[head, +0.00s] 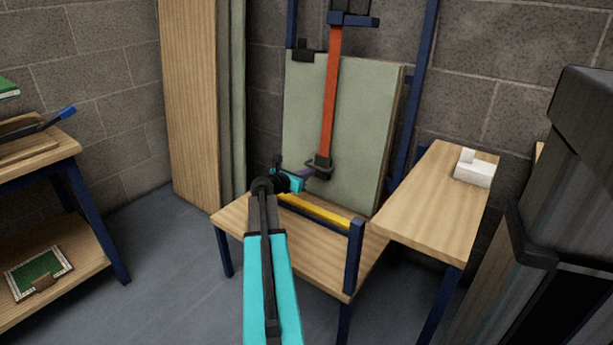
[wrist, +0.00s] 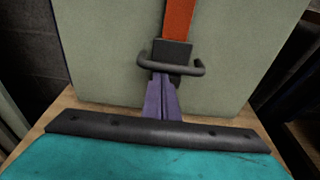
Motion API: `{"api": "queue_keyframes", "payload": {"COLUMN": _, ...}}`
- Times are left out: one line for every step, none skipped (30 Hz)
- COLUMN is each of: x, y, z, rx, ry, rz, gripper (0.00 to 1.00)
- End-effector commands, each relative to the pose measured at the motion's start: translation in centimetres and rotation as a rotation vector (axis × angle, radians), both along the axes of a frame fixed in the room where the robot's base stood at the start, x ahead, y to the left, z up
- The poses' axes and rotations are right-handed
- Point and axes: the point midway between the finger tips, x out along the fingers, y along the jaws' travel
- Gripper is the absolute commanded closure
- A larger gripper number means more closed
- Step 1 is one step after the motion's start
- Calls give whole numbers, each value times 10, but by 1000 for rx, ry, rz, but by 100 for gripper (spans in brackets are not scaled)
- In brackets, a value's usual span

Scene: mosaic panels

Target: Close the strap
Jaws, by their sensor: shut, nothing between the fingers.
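The orange-red strap (head: 330,95) hangs from a dark blue bracket (head: 352,20) down the front of a grey-green panel (head: 375,115). At its lower end is a dark buckle (head: 323,161) with a bar handle. In the wrist view the strap (wrist: 178,18), buckle (wrist: 172,52) and bar handle (wrist: 190,71) are at top centre. My gripper (head: 309,173) is shut, its purple fingers (wrist: 162,82) together just below the buckle. The fingertips overlap the handle's lower edge in view; I cannot tell whether they touch. Nothing shows between them.
The panel stands on a wooden-topped stand (head: 320,265) with a yellow strip (head: 318,211) and blue posts. A wooden side table (head: 430,205) holds a white block (head: 474,170). Tall boards (head: 195,100) lean at left. A shelf unit (head: 50,150) stands far left, with clear floor between.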

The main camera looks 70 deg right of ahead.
Motion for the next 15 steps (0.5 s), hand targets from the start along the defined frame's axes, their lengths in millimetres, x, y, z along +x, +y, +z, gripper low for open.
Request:
{"api": "queue_keyframes", "payload": {"x": 0, "y": 11, "z": 0, "rx": 0, "ry": 0, "rz": 3, "gripper": 100}}
{"api": "queue_keyframes", "payload": {"x": 1, "y": 5, "z": 0, "rx": 0, "ry": 0, "rz": 2, "gripper": 100}}
{"api": "queue_keyframes", "payload": {"x": 2, "y": 3, "z": 0, "rx": 0, "ry": 0, "rz": 2, "gripper": 100}}
{"api": "queue_keyframes", "payload": {"x": 2, "y": 3, "z": 0, "rx": 0, "ry": 0, "rz": 3, "gripper": 100}}
{"api": "queue_keyframes", "payload": {"x": 3, "y": 2, "z": 1, "rx": 0, "ry": 0, "rz": 3, "gripper": 100}}
{"api": "queue_keyframes", "payload": {"x": 3, "y": 2, "z": 1, "rx": 0, "ry": 0, "rz": 3, "gripper": 100}}
{"api": "queue_keyframes", "payload": {"x": 3, "y": 2, "z": 2, "rx": 0, "ry": 0, "rz": 4, "gripper": 100}}
{"api": "queue_keyframes", "payload": {"x": 3, "y": 2, "z": 3, "rx": 0, "ry": 0, "rz": 4, "gripper": 100}}
{"api": "queue_keyframes", "payload": {"x": 3, "y": 1, "z": 4, "rx": 0, "ry": 0, "rz": 4, "gripper": 100}}
{"api": "queue_keyframes", "payload": {"x": 3, "y": 1, "z": 5, "rx": 0, "ry": 0, "rz": 4, "gripper": 100}}
{"api": "queue_keyframes", "payload": {"x": 3, "y": 1, "z": 7, "rx": 0, "ry": 0, "rz": 4, "gripper": 100}}
{"api": "queue_keyframes", "payload": {"x": 3, "y": 1, "z": 9, "rx": 0, "ry": 0, "rz": 4, "gripper": 100}}
{"api": "queue_keyframes", "payload": {"x": 3, "y": 0, "z": 11, "rx": 0, "ry": 0, "rz": 4, "gripper": 100}}
{"api": "queue_keyframes", "payload": {"x": 3, "y": 0, "z": 13, "rx": -1, "ry": 0, "rz": 4, "gripper": 100}}
{"api": "queue_keyframes", "payload": {"x": 3, "y": 0, "z": 17, "rx": -1, "ry": 0, "rz": 4, "gripper": 100}}
